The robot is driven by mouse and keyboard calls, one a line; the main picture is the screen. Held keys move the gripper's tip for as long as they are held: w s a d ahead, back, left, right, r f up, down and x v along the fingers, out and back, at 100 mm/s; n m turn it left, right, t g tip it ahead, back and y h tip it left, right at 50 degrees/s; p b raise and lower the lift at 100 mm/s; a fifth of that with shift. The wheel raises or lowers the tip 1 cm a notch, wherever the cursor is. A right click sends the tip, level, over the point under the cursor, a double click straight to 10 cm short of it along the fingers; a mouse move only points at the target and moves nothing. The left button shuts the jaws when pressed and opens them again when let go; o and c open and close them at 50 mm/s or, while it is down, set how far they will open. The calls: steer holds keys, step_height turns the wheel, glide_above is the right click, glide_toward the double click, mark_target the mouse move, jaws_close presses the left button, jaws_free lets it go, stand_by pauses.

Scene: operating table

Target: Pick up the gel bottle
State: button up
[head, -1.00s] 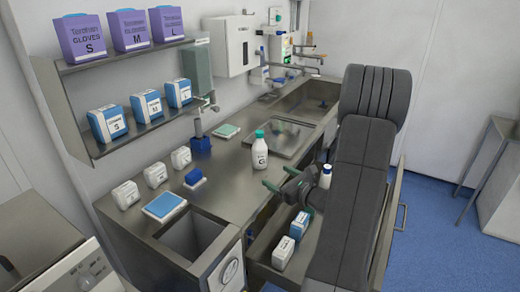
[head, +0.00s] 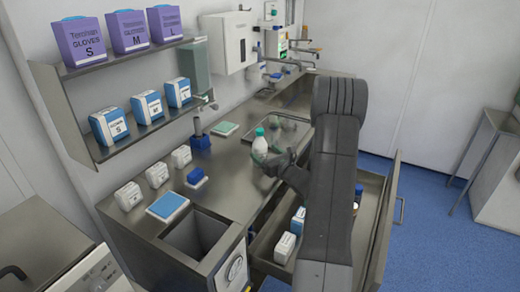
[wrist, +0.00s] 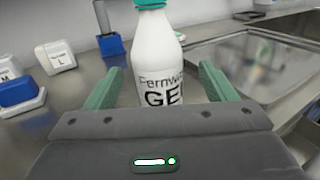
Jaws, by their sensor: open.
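The gel bottle (head: 260,143) is white with a green cap and stands upright on the steel counter (head: 225,172). In the wrist view the bottle (wrist: 158,70) shows the letters "GE" and stands between the two green fingers of my gripper (wrist: 160,88). The fingers are apart, with visible gaps on both sides of the bottle. In the head view my gripper (head: 268,160) is at the bottle and hides its lower part. Whether a finger touches it cannot be told.
Small white boxes (head: 157,174) and a blue-topped pad (head: 167,206) lie on the counter to the left. A steel tray (head: 290,128) lies behind the bottle. An open drawer (head: 372,215) with boxes is below. Glove boxes (head: 128,29) fill the shelves at left.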

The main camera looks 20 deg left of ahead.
mark_target(264, 153)
steer(key=p+x, duration=0.1)
steer(key=x, duration=0.2)
steer(key=shift+a, duration=0.3)
steer(key=c, duration=1.3)
